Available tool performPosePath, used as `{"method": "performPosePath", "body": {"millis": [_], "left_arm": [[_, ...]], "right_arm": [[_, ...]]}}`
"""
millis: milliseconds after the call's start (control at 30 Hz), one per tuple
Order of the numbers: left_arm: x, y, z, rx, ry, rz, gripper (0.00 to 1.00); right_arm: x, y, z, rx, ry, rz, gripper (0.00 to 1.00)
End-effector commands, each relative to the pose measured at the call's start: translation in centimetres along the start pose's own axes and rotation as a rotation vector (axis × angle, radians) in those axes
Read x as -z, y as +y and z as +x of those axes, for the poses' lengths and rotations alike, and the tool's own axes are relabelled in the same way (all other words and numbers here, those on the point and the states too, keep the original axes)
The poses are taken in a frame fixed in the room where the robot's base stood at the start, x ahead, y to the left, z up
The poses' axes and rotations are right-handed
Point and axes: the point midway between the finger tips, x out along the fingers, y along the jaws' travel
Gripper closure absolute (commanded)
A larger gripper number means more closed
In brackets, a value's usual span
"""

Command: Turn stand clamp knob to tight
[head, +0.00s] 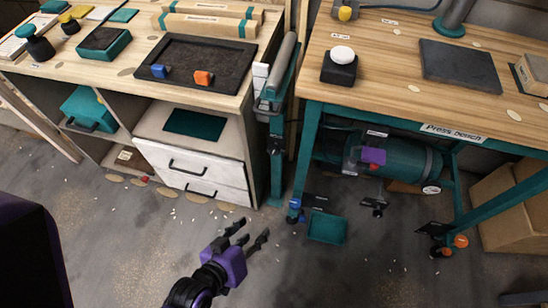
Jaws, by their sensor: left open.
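My left gripper (252,231) is in the lower middle of the head view, with a purple body and dark fingers. Its fingers are spread and empty, pointing up and right over the floor. A teal upright stand (276,165) with a grey tube and a grey clamp-like part (269,102) stands in the gap between the two benches. The gripper is below and left of it in the picture, apart from it. I cannot make out a clamp knob or its setting for sure. My right gripper is not in view.
The left bench (150,52) holds a dark tray (193,88); white drawers (192,158) are below. The press bench (385,82) is at right, with a teal tank (405,165) beneath. A teal bin (327,228) lies on the floor. Floor around my left gripper is mostly clear.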

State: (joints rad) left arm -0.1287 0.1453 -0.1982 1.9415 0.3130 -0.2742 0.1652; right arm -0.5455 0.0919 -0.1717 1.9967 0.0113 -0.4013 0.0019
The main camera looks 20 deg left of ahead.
Motion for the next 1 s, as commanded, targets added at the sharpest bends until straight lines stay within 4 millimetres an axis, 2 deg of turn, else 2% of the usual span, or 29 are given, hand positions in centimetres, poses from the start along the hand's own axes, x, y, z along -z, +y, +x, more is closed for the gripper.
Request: {"method": "performPosePath", "body": {"millis": [33, 267, 367, 467, 500, 567, 600, 700, 800, 1000], "left_arm": [[-0.4, 0.0, 2.8, -0.039, 0.032, -0.081, 0.54], [3.6, 2.2, 11.2, -0.263, 0.19, -0.602, 0.54], [5.5, 2.4, 14.6, -0.381, 0.235, -0.903, 0.54], [7.6, 1.7, 17.8, -0.517, 0.266, -1.28, 0.54], [8.4, 1.1, 18.9, -0.578, 0.271, -1.465, 0.54], [9.7, 0.0, 19.4, -0.655, 0.275, -1.733, 0.54], [10.5, -0.7, 19.1, -0.694, 0.278, -1.886, 0.54], [11.7, -2.2, 18.2, -0.769, 0.284, -2.18, 0.54], [12.0, -3.1, 18.0, -0.816, 0.284, -2.333, 0.54], [12.9, -3.2, 18.8, -0.841, 0.272, -2.387, 0.54]], "right_arm": [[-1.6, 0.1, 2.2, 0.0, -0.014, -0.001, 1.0], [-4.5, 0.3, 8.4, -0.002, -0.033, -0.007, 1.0], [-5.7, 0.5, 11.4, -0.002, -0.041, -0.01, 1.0], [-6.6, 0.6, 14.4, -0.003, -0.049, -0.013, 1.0], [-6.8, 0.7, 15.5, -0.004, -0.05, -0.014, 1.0], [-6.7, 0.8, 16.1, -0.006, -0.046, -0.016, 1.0], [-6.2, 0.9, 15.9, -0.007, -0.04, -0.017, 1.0], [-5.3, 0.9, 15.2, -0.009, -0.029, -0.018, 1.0], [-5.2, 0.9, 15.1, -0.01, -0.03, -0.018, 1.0], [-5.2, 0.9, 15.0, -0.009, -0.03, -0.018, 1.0]]}}
